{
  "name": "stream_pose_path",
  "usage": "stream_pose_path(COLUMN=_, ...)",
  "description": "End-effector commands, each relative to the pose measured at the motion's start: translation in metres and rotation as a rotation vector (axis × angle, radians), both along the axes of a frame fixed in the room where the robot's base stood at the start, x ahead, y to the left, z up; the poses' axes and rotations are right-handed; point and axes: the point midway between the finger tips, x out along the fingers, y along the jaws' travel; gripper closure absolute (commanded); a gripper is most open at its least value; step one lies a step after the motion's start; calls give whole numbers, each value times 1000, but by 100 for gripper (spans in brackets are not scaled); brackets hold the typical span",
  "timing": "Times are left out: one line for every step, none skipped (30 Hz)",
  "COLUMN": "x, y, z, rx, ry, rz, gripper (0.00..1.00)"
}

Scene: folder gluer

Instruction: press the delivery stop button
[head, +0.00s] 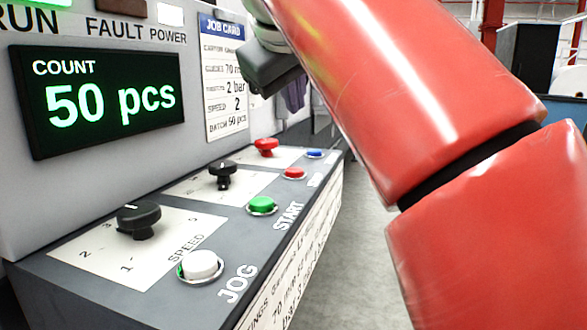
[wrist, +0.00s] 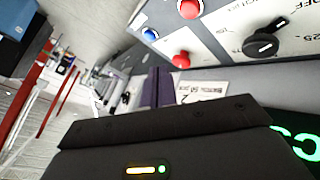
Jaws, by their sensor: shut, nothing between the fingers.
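No button that I can read as the delivery stop shows in either view. A red button (head: 293,174) sits on the sloped grey panel between the green START button (head: 262,205) and a blue button (head: 314,153). Its label is too small to read. In the wrist view the red button (wrist: 188,8) is at the top edge, near the blue button (wrist: 149,34). My gripper (head: 272,72) is dark grey, shut and empty, held above the far end of the panel, apart from the buttons.
A red knob (head: 265,147), two black knobs (head: 222,175) and a white JOG button (head: 200,265) are also on the panel. A counter display (head: 105,103) reads 50 pcs. A job card (head: 223,78) hangs beside it. Grey floor (head: 350,260) is clear to the panel's right.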

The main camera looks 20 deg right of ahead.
Motion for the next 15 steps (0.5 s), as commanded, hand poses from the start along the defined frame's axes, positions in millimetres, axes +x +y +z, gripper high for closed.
stream_pose_path(x=-1, y=0, z=-9, rx=-1, ry=0, rz=-1, gripper=100)
stream_pose_path(x=-1, y=0, z=-14, rx=0, ry=3, rz=-2, gripper=100)
stream_pose_path(x=-1, y=0, z=-20, rx=-1, ry=1, rz=-2, gripper=100)
stream_pose_path(x=-2, y=0, z=-25, rx=0, ry=2, rz=-1, gripper=100)
stream_pose_path(x=0, y=0, z=-34, rx=0, ry=1, rz=-1, gripper=100)
stream_pose_path(x=0, y=0, z=-40, rx=1, ry=0, rz=-1, gripper=100)
stream_pose_path(x=0, y=0, z=-44, rx=1, ry=0, rz=-1, gripper=100)
stream_pose_path(x=0, y=0, z=-48, rx=1, ry=0, rz=-1, gripper=100)
stream_pose_path(x=0, y=0, z=-52, rx=1, ry=0, rz=-1, gripper=100)
stream_pose_path(x=0, y=0, z=-54, rx=0, ry=-1, rz=-1, gripper=100)
stream_pose_path(x=0, y=0, z=-57, rx=0, ry=-1, rz=-1, gripper=100)
stream_pose_path(x=0, y=0, z=-60, rx=0, ry=-1, rz=-1, gripper=100)
stream_pose_path(x=0, y=0, z=-62, rx=0, ry=-1, rz=-1, gripper=100)
stream_pose_path(x=0, y=0, z=-64, rx=0, ry=-1, rz=-1, gripper=100)
stream_pose_path(x=0, y=0, z=-66, rx=-1, ry=0, rz=-1, gripper=100)
